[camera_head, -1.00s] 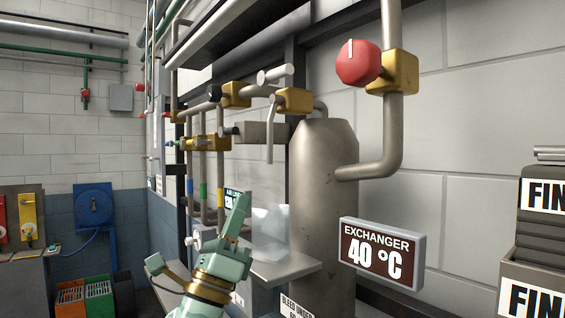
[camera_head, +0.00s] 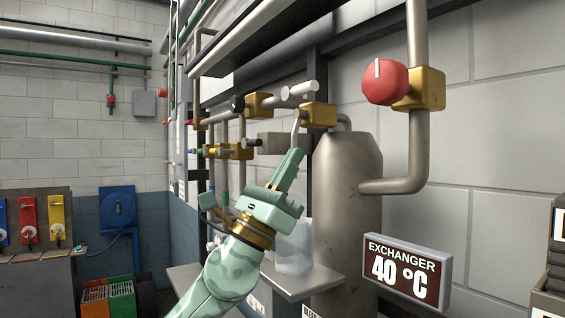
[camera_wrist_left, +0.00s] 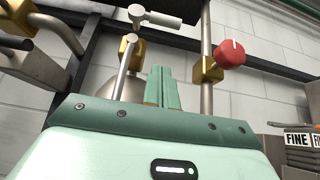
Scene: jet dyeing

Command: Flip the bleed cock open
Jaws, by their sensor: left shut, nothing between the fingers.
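The bleed cock is a brass valve body (camera_head: 318,115) with a pale grey bar handle (camera_head: 298,90) above it and a thin grey spout (camera_head: 295,128) hanging down. It stands beside the top of the grey exchanger vessel (camera_head: 347,190). My left gripper (camera_head: 292,158) is shut and empty, pointing up just below the cock, and hides the lower spout in the head view. In the left wrist view the shut fingers (camera_wrist_left: 159,86) are right of the spout (camera_wrist_left: 124,68), below the brass body (camera_wrist_left: 128,45) and handle (camera_wrist_left: 152,18). I cannot tell whether they touch anything. My right gripper is not in view.
A red knob (camera_head: 384,82) on a brass valve sits to the right. Other brass valves (camera_head: 259,105) and pipes crowd the left. A clear beaker (camera_head: 294,248) stands on a metal shelf (camera_head: 318,281) below. The exchanger display (camera_head: 407,270) reads 40 °C.

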